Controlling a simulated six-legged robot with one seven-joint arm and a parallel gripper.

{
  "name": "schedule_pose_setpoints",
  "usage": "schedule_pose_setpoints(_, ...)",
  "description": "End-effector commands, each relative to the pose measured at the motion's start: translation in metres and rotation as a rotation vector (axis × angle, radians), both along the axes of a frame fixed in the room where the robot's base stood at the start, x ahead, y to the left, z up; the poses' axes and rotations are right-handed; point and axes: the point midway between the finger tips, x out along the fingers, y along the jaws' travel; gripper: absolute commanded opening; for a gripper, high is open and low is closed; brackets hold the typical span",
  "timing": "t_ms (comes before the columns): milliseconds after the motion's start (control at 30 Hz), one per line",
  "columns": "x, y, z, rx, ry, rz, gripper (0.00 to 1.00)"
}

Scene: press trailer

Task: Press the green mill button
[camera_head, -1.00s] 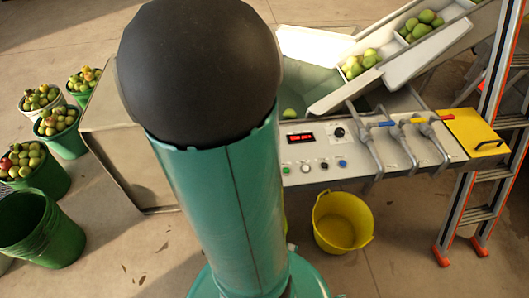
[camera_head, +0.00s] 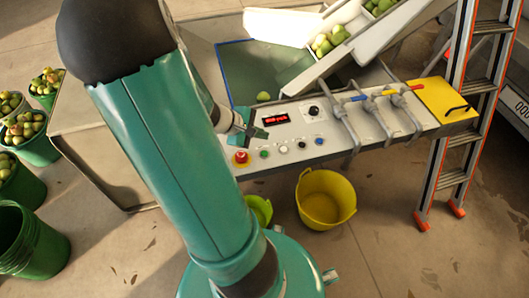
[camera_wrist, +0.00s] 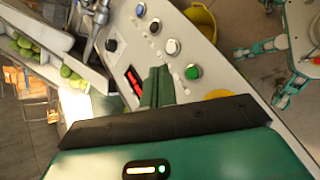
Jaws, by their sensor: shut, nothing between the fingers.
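The green mill button (camera_head: 264,154) sits on the pale control panel (camera_head: 350,137), right of a red mushroom button (camera_head: 241,157) on a yellow base. In the wrist view the green button (camera_wrist: 192,72) is clear, to the right of my fingers. My gripper (camera_head: 252,133) is shut and empty, above the panel's left part, near the red display (camera_head: 275,119). In the wrist view my gripper (camera_wrist: 158,72) points over the panel between the display (camera_wrist: 133,82) and the green button, apart from the button. The red button is hidden in the wrist view.
White (camera_head: 284,149), black (camera_head: 302,145) and blue (camera_head: 319,141) buttons line up right of the green one. A yellow bucket (camera_head: 326,199) is below; a ladder (camera_head: 460,120) is at right.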

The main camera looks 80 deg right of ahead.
Motion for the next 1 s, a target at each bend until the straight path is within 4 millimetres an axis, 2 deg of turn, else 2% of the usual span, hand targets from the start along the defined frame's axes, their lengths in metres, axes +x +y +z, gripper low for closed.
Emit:
schedule_pose_setpoints(200, -0.001, 0.000, -0.031, 0.004, 0.005, 0.000, 0.00)
schedule_pose_setpoints(400, 0.000, 0.000, -0.052, 0.002, 0.003, 0.001, 0.00)
schedule_pose_setpoints(600, 0.000, 0.000, -0.060, 0.001, 0.000, -0.001, 0.00)
schedule_pose_setpoints(1000, 0.000, 0.000, -0.060, 0.001, 0.000, -0.001, 0.00)
